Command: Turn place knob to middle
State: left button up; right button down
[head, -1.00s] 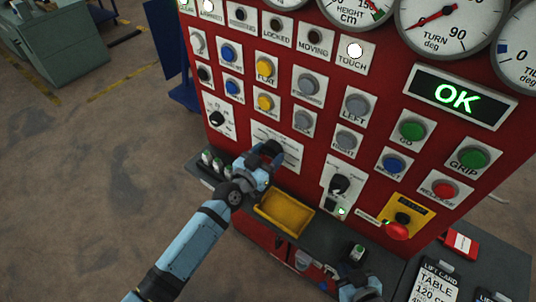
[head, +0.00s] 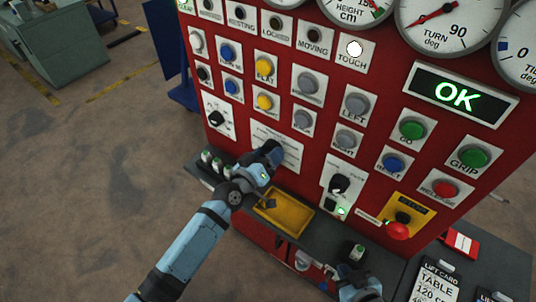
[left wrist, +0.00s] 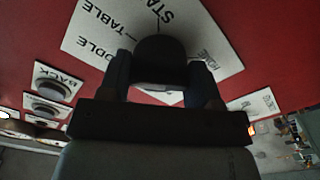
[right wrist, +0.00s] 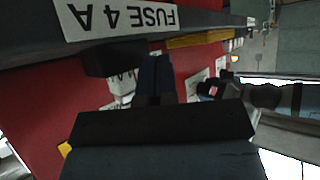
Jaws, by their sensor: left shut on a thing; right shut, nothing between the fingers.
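The place knob (left wrist: 160,62) is black and round in the left wrist view. It sits on a white plate (left wrist: 103,25) with the labels "STA…", "TABLE" and a partly covered "…DDLE". My left gripper (left wrist: 160,75) is shut on the knob, one finger on each side. Which label the knob points to cannot be told. In the head view my left gripper (head: 270,156) covers the knob, and the plate (head: 285,149) shows behind it. My right gripper (right wrist: 155,75) is shut and empty, low by the panel; its wrist shows at the bottom of the head view.
The red panel carries several buttons and gauges, a lit "OK" display (head: 461,95) and a red emergency button (head: 397,230). A yellow tray (head: 292,222) lies on the shelf below my left gripper. A grey shelf with a "FUSE 4 A" label (right wrist: 120,17) is close to my right gripper.

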pick_arm(q)
jog(key=shift+n, duration=1.1)
jog(key=o, duration=0.9)
jog(key=p+v, duration=0.1)
jog(key=v, duration=1.2)
jog(key=shift+s+a, duration=0.25)
jog(key=shift+s, duration=0.1)
